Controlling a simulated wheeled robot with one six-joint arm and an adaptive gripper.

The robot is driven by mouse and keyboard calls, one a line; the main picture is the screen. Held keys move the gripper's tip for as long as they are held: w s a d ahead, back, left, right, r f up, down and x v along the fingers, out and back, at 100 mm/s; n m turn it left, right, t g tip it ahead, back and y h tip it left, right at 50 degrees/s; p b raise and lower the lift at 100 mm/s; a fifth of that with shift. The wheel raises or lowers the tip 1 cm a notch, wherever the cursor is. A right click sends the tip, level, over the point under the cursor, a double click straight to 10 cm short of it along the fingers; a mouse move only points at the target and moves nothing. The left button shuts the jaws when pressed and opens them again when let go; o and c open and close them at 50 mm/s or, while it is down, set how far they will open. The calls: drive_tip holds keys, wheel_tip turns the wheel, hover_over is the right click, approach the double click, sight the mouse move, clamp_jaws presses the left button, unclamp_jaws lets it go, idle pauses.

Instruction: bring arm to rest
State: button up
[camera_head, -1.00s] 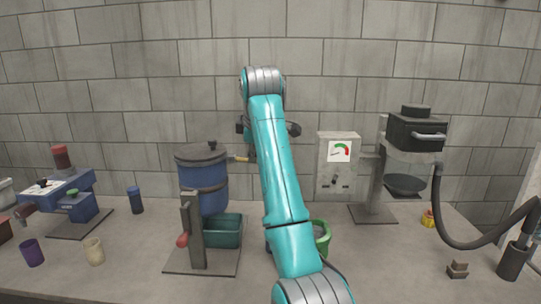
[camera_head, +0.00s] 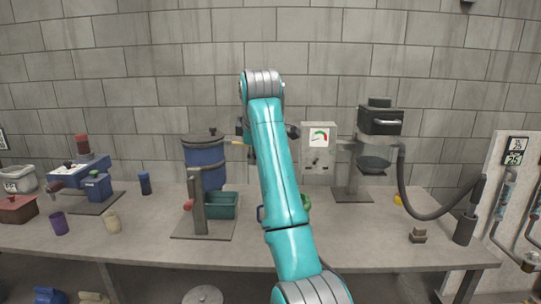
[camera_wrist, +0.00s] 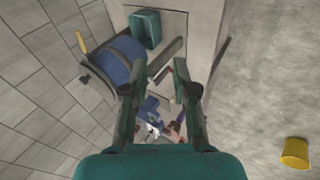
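My teal arm (camera_head: 280,180) stands raised in the middle of the head view, in front of the bench and the wall. My gripper is mostly hidden behind the arm's upper end in that view. In the wrist view my gripper (camera_wrist: 160,72) shows two dark fingers spread apart. Nothing is held between them. They are above the scene, with the blue drum (camera_wrist: 117,62) to their left.
The bench (camera_head: 330,245) carries the blue drum on a stand (camera_head: 205,160), a teal bin (camera_head: 222,205), a gauge box (camera_head: 318,150) and a black-headed machine with a hose (camera_head: 380,122). Cups (camera_head: 59,224) stand front left. A panel (camera_head: 515,210) stands at right.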

drive_tip(key=s+d+f+m+t, duration=0.1)
drive_tip(key=d+f+m, duration=0.15)
drive_tip(key=f, duration=1.35)
drive_tip(key=s+d+f+m+t, duration=0.1)
drive_tip(key=d+f, duration=0.3)
drive_tip(key=f, duration=1.2)
drive_tip(key=s+d+f+m+t, duration=0.15)
drive_tip(key=s+d+f, duration=0.25)
drive_tip(key=s+f, duration=0.5)
drive_tip(key=s+d+f+m, duration=0.3)
drive_tip(key=s+f, duration=0.4)
drive_tip(key=f, duration=0.4)
drive_tip(key=s+d+f+m+t, duration=0.1)
drive_tip(key=s+d, duration=0.1)
drive_tip(key=s, duration=0.7)
drive_tip(key=s+d+f+m, duration=0.2)
drive_tip(key=s, duration=0.6)
drive_tip(key=s+d+f+m+t, duration=0.1)
drive_tip(key=s+d, duration=0.2)
drive_tip(key=s, duration=0.6)
drive_tip(key=s+d+r+m+t, duration=0.1)
drive_tip(key=s+r+m, duration=0.1)
drive_tip(key=s+r, duration=0.6)
drive_tip(key=s+d+r+m+t+h, duration=0.1)
drive_tip(key=s+r+m, duration=0.2)
drive_tip(key=s+r, duration=0.6)
drive_tip(key=s, duration=0.7)
drive_tip(key=shift+d, duration=0.25)
